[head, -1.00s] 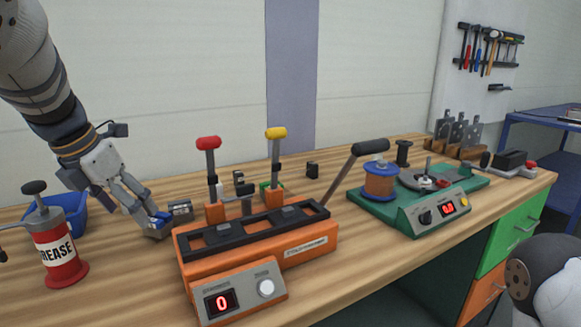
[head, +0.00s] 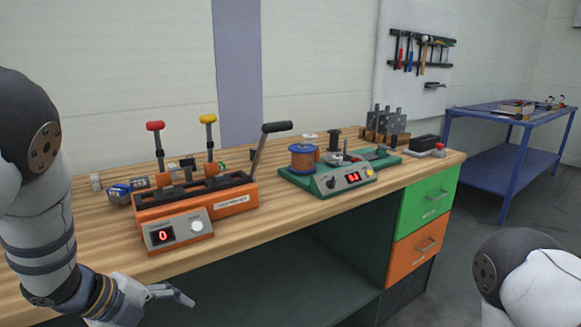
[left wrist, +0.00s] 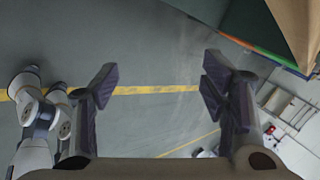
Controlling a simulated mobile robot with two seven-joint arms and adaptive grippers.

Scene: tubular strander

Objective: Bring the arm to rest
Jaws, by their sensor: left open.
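My left arm comes in from the left in the head view, bent downward. My left gripper (head: 172,294) hangs in front of the workbench's front edge, below the top. In the left wrist view the left gripper (left wrist: 160,88) has its two fingers wide apart with nothing between them, above the grey floor. A part of my right arm (head: 535,275) shows at the bottom right of the head view; its gripper is out of the frame.
The wooden workbench (head: 300,218) carries an orange machine (head: 232,200) with levers and a green machine (head: 335,177) with a copper spool. Green (head: 432,200) and orange (head: 420,245) drawers sit under its right end. A blue table (head: 495,122) stands at the back right. Grey floor is open between.

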